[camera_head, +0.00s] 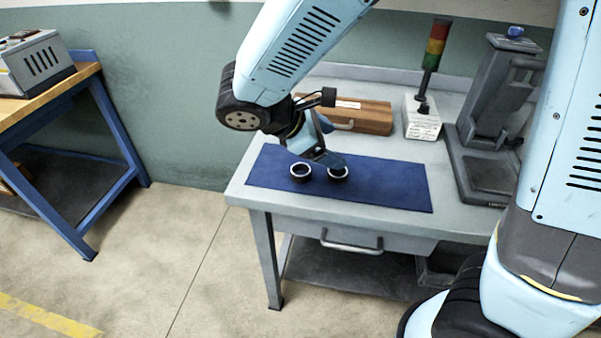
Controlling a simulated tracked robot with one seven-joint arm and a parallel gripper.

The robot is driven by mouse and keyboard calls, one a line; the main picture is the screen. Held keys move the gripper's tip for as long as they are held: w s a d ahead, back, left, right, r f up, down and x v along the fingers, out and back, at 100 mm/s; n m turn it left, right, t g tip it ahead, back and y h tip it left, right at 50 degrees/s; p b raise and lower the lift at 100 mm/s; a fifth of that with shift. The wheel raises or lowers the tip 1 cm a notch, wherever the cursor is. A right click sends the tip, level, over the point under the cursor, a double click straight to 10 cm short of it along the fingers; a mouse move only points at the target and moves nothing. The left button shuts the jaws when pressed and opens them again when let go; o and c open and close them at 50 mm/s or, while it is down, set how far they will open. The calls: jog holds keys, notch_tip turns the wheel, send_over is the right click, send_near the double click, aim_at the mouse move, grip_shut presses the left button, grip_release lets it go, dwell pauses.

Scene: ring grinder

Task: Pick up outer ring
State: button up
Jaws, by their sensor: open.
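Two dark rings with bright rims lie on a blue mat (400,190) on the grey workbench. The left ring (300,171) stands clear in view. The right ring (338,172) is partly covered at its top by my gripper. I cannot tell from this view which of them is the outer ring. My gripper (328,160) is open, just above and behind the rings, closest to the right one. Its fingertips are small and dark here, and I cannot tell whether they touch a ring.
A wooden box (362,118) and a signal tower (436,50) on a white base stand behind the mat. A grey press-like machine (490,130) stands at the right of the bench. A wooden-topped blue table (60,88) is at the left. The mat's right part is clear.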

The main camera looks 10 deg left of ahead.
jog(key=s+a+f+n+t, duration=0.3)
jog(key=a+f+n, duration=0.15)
jog(key=a, duration=0.25)
jog(key=s+a+f+n+t, duration=0.3)
jog(key=s+a+n, duration=0.15)
jog(key=a, duration=0.25)
send_near(306, 168)
jog(key=shift+w+d+f+y, duration=0.15)
jog(key=shift+w+f+y, duration=0.15)
jog(key=shift+y, duration=0.1)
jog(key=shift+d+r+x, duration=0.1)
jog(key=shift+d+x, duration=0.05)
jog(key=shift+x, duration=1.2)
jog(key=shift+d+r+x, duration=0.1)
jog(key=shift+d+x, duration=0.05)
jog(key=shift+x, duration=1.2)
jog(key=shift+s, duration=0.1)
jog(key=shift+c, duration=0.2)
jog(key=c, duration=1.2)
jog(key=shift+o, duration=0.2)
jog(key=shift+r, duration=0.1)
